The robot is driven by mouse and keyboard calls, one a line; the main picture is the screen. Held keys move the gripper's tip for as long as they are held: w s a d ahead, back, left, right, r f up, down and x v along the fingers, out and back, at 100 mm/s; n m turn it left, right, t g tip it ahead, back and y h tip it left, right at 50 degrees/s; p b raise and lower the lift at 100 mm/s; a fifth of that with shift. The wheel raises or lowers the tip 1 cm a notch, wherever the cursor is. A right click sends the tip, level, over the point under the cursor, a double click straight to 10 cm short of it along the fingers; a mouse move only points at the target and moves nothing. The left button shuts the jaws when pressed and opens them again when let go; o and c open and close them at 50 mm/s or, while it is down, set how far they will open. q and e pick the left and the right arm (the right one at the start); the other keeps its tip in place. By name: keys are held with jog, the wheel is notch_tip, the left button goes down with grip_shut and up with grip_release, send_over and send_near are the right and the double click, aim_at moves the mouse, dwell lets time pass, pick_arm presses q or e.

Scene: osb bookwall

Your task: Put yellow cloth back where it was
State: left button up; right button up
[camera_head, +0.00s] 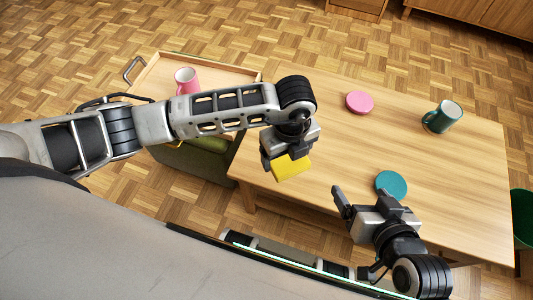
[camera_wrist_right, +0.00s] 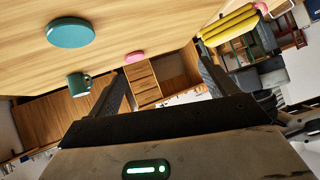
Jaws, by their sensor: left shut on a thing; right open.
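The yellow cloth (camera_head: 291,169) is a folded block gripped in my left gripper (camera_head: 282,157). It is over the left front part of the wooden table (camera_head: 455,185); whether it touches the top cannot be told. The folded cloth also shows in the right wrist view (camera_wrist_right: 232,28), at upper right. My left gripper is shut on it, hiding part of it. My right gripper (camera_head: 363,197) is open and empty near the table's front edge, by a teal disc (camera_head: 391,185).
A pink disc (camera_head: 359,102) and a dark green mug (camera_head: 442,117) stand on the table. A tray (camera_head: 158,78) with a pink mug (camera_head: 187,81) is to the left, partly behind my left arm. A green bin (camera_head: 523,218) stands at the right. The table's middle is clear.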

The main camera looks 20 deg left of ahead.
pick_arm(q)
jog(key=w+a+f+b, duration=0.1)
jog(key=a+f+b, duration=0.1)
jog(key=w+a+f+b, duration=0.1)
jog(key=w+f+b, duration=0.1)
jog(key=w+a+f+b, duration=0.1)
jog(key=a+f+b, duration=0.1)
jog(key=b, duration=0.1)
jog(key=shift+w+a+f, duration=0.3)
jog(key=shift+w+a, duration=0.15)
jog(key=shift+w+a+f+b, duration=0.1)
jog(key=shift+a+f+b, duration=0.05)
jog(key=shift+f+b, duration=0.2)
jog(key=f+b, duration=0.2)
jog(key=shift+w+a+f+b, duration=0.15)
jog(key=shift+a+f+b, duration=0.1)
jog(key=shift+b, duration=0.15)
jog(key=shift+f+b, duration=0.35)
jog(key=shift+f, duration=0.1)
jog(key=shift+d, duration=0.1)
pick_arm(e)
jog(key=a+r+t+y, duration=0.1)
jog(key=w+a+t+y, duration=0.1)
jog(key=a+r+t+y, duration=0.1)
jog(key=a+t, duration=0.1)
jog(key=shift+w+r+m, duration=0.15)
jog(key=shift+r+m, duration=0.15)
jog(key=shift+m, duration=0.1)
